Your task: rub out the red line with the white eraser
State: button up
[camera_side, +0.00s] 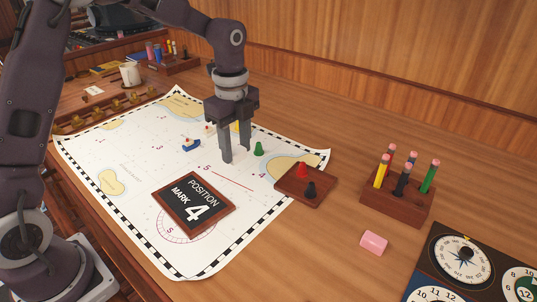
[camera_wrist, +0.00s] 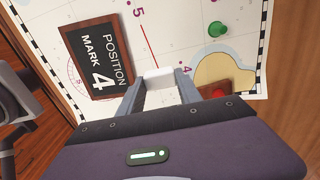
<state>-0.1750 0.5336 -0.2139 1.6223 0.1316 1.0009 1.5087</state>
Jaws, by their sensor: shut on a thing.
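The red line (camera_side: 232,181) is a thin straight stroke on the white chart (camera_side: 135,225), between a red 5 and a red 4. In the wrist view the red line (camera_wrist: 149,42) runs down to the far side of the white eraser (camera_wrist: 159,77). My gripper (camera_side: 236,158) points down over the chart and is shut on the eraser. In the wrist view my gripper (camera_wrist: 157,92) has one finger on each side of it. The eraser hardly stands out from the chart in the side view. I cannot tell whether it touches the chart.
A "Position Mark 4" plaque (camera_side: 193,203), a green pawn (camera_side: 259,149) and a small blue boat (camera_side: 190,145) sit on the chart. A wooden tray (camera_side: 322,197) with red and black pawns lies right. Further right are a pencil block (camera_side: 395,207) and a pink block (camera_side: 374,242).

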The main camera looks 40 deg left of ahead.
jog(key=a, duration=0.2)
jog(key=s+a+f, duration=0.1)
jog(key=a, duration=0.2)
jog(key=a+f, duration=0.1)
jog(key=a, duration=0.2)
jog(key=shift+s, duration=0.3)
jog(key=shift+s+a+f, duration=0.1)
jog(key=shift+a+f, duration=0.1)
notch_tip(320, 180, down, 4)
jog(key=shift+f, duration=0.1)
jog(key=d, duration=0.4)
jog(key=w+d, duration=0.1)
jog(key=d, duration=0.8)
jog(key=shift+w+r, duration=0.2)
jog(key=shift+w, duration=0.1)
jog(key=a, duration=0.4)
jog(key=s+a, duration=0.1)
jog(key=a, duration=0.8)
jog(key=shift+s, duration=0.25)
jog(key=shift+f, duration=0.4)
jog(key=shift+d, duration=0.15)
jog(key=shift+w+d, duration=0.1)
jog(key=shift+d, duration=0.95)
